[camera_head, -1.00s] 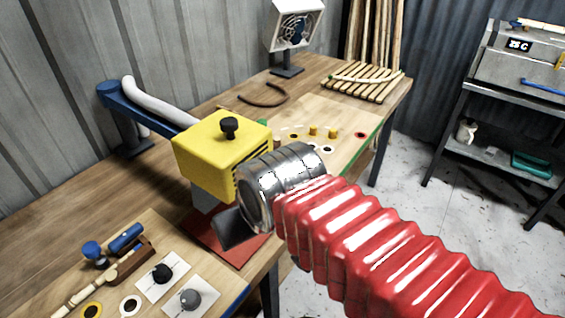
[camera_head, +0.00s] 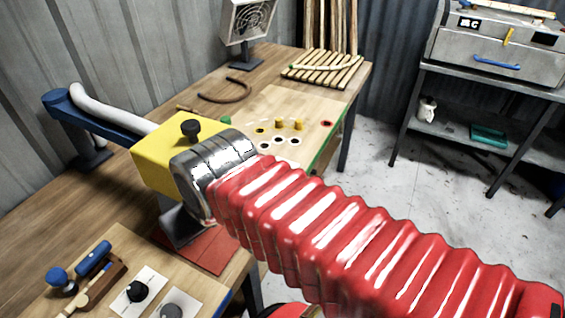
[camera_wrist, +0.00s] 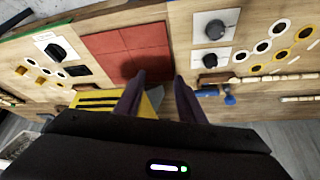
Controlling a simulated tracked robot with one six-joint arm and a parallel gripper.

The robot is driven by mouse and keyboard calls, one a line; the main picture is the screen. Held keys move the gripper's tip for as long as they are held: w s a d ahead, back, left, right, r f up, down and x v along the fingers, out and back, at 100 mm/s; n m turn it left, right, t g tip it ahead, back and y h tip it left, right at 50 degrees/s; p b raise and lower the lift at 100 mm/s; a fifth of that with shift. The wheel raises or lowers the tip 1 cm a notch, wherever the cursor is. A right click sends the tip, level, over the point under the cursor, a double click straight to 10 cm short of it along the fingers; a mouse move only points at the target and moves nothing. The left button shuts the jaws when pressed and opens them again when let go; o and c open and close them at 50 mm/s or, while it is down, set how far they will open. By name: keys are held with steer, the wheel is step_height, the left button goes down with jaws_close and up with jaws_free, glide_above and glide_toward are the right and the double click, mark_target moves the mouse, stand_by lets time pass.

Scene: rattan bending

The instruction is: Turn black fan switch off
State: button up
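A black knob (camera_head: 137,290) sits on a white plate on the near board, with a grey knob (camera_head: 171,312) beside it at the picture's bottom edge. In the wrist view, two knobs, one darker (camera_wrist: 210,60) and one grey (camera_wrist: 215,28), show right of my gripper (camera_wrist: 158,80). Another black knob (camera_wrist: 56,52) on a white plate is at the left there. I cannot tell from labels which is the fan switch. The fan (camera_head: 250,20) stands at the back. My gripper is open and empty, over the red mat (camera_wrist: 123,48); its fingertips are mostly hidden in the head view.
The yellow box (camera_head: 150,165) with a black top knob stands close beside my wrist. Blue-handled tools (camera_head: 93,259) lie near the black knob. Yellow pegs (camera_head: 298,125) stand on the far board. Wooden slats (camera_head: 323,68) lie at the back. A shelf unit (camera_head: 460,115) is right across open floor.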

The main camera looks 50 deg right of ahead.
steer(key=w+d+f+m, duration=0.1)
steer(key=w+d+m, duration=0.2)
steer(key=d+m, duration=0.7)
steer(key=w+d+f+m+y, duration=0.1)
steer(key=w+d+f+m, duration=0.1)
steer(key=d+m, duration=0.9)
steer(key=w+d+f+m+g, duration=0.1)
steer(key=w+d+m, duration=0.3)
steer(key=d+m, duration=0.7)
steer(key=shift+d+f+y, duration=0.3)
steer(key=shift+d+f, duration=0.1)
steer(key=shift+d, duration=2.5)
steer(key=shift+f, duration=0.1)
steer(key=x, duration=1.3)
steer(key=shift+f, duration=0.3)
